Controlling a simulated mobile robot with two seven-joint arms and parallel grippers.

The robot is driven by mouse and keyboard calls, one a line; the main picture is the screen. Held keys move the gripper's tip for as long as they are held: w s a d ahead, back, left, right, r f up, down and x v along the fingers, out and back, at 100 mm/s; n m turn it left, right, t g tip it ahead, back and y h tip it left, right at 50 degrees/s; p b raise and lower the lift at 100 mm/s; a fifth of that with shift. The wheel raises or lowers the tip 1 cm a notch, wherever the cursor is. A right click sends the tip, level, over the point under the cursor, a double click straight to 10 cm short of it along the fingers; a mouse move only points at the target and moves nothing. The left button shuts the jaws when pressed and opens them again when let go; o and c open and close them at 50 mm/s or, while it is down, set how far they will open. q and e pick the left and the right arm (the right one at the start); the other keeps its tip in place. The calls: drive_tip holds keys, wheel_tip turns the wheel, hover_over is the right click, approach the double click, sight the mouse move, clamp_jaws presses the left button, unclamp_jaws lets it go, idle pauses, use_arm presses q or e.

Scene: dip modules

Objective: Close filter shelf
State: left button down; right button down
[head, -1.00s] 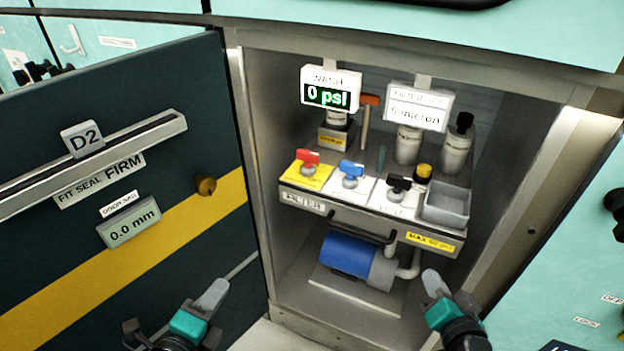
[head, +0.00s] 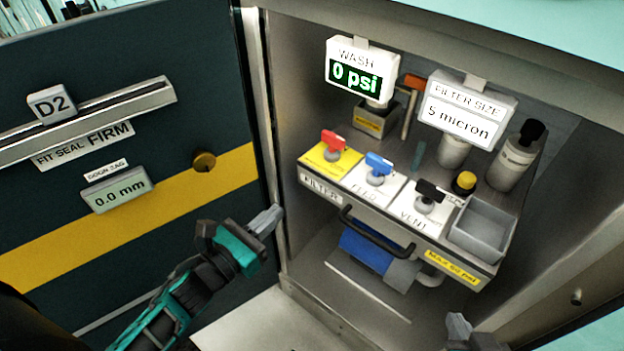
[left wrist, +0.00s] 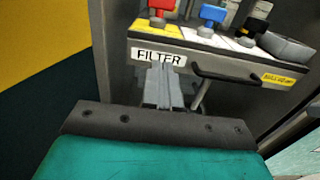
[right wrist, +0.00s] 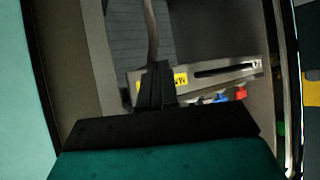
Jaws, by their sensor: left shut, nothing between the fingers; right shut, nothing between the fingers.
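The filter shelf (head: 325,197) is a grey tray inside an open cabinet, with a FILTER label and a dark bar handle (head: 378,236) on its front. On it are red, blue and black valve handles and a grey bin (head: 482,229). My left gripper (head: 268,220) is shut and empty, left of the shelf front and apart from it in the head view. In the left wrist view its fingers (left wrist: 162,88) point at the FILTER label, left of the handle (left wrist: 225,75). My right gripper (head: 458,325) is shut and empty, low at the right; its fingers (right wrist: 156,85) show before the shelf front (right wrist: 215,75).
The dark D2 door (head: 110,250) with a yellow stripe stands open at the left. A blue motor (head: 365,258) sits under the shelf. The cabinet's right frame (head: 560,290) bounds the opening. WASH (head: 358,72) and filter size (head: 466,110) signs stand above.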

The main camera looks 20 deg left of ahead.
use_arm(q)
drive_tip(key=b, duration=0.1)
approach(324, 168)
drive_tip(key=x, duration=0.5)
drive_tip(key=shift+f, duration=0.15)
drive_tip(key=b+x, duration=0.2)
drive_tip(key=x, duration=0.2)
drive_tip(key=shift+w+d, duration=0.15)
drive_tip(key=shift+w, duration=0.25)
drive_tip(key=shift+r, duration=0.2)
drive_tip(key=shift+f, duration=0.1)
